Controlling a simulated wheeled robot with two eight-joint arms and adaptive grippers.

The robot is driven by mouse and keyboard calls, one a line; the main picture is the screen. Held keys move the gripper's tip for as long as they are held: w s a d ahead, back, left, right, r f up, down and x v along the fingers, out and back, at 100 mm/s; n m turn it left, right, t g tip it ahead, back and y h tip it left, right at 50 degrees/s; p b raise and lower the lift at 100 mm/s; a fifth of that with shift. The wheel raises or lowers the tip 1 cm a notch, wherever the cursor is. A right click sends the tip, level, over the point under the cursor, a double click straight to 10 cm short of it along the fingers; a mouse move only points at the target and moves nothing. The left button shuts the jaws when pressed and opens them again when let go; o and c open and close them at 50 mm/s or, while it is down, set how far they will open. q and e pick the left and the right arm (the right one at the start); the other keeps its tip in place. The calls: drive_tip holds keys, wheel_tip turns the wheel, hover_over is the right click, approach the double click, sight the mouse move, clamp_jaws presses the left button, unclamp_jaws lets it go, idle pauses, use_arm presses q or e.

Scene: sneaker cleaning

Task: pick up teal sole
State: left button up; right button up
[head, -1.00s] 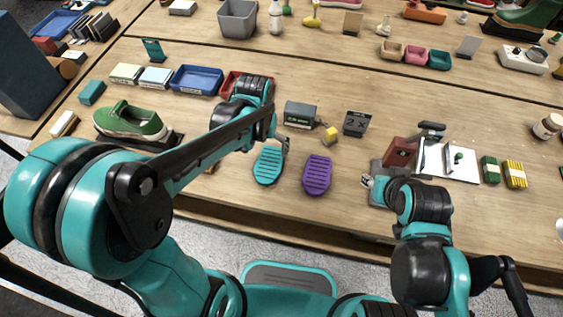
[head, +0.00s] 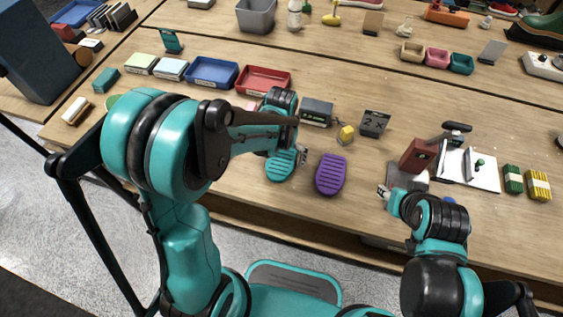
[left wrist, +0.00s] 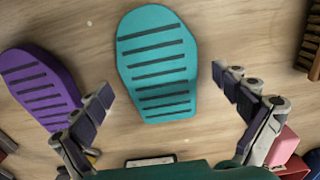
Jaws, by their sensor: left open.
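The teal sole (head: 281,167) lies flat on the wooden table, with dark ridges across it. In the left wrist view the teal sole (left wrist: 157,64) is in the upper middle, and its lower end reaches between the fingertips. My left gripper (left wrist: 166,82) is open, with one finger on either side of the sole and apart from it. In the head view my left gripper (head: 297,152) is over the sole's upper end and partly hides it. My right gripper (head: 384,191) is near the table's front edge, away from the sole; its jaws are too small to judge.
A purple sole (head: 330,174) lies just right of the teal one and shows beside a left finger in the left wrist view (left wrist: 42,88). Bare table lies in front.

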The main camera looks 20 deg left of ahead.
use_arm(q)
drive_tip(key=c, duration=1.3)
drive_tip(key=shift+r, duration=0.1)
